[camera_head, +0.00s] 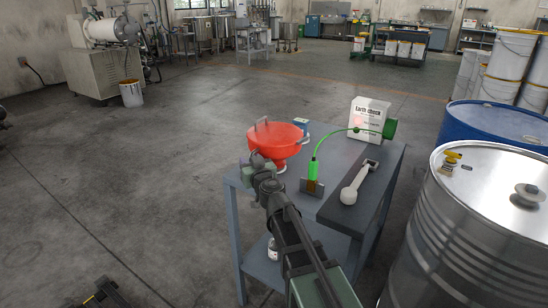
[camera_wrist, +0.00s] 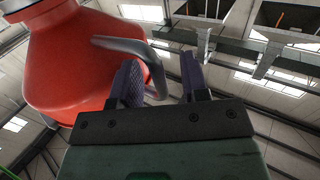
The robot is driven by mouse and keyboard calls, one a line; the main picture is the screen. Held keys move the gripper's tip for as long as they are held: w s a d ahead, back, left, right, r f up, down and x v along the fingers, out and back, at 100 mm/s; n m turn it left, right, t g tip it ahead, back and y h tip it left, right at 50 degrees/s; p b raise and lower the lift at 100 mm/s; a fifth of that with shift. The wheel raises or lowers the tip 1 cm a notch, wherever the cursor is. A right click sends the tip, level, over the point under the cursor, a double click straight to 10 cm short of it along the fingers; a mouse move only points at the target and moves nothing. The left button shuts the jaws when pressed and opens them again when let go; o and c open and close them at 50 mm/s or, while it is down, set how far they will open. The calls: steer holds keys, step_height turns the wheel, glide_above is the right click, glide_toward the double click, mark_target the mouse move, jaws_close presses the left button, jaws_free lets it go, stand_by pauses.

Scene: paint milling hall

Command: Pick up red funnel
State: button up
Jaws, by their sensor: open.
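The red funnel (camera_head: 285,137) sits at the far left part of the blue-grey table (camera_head: 306,163), wide mouth up, with a pale lower part. In the wrist view the funnel (camera_wrist: 75,65) fills the upper left, and its curved grey handle (camera_wrist: 125,46) reaches toward my fingers. My gripper (camera_head: 258,166) is at the near left side of the funnel and hides part of it. In the wrist view my gripper (camera_wrist: 159,70) is open, and the handle's bend shows between the two fingers. I cannot tell whether it lies within the jaws or beyond them.
A green clamp (camera_head: 314,172) with a cable to a white "Earth check" box (camera_head: 369,118) stands right of the funnel. A white-headed tool (camera_head: 353,188) lies on the dark mat. A steel drum (camera_head: 465,235) and a blue drum (camera_head: 490,125) stand at right. Open floor lies left.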

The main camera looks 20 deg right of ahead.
jaws_close()
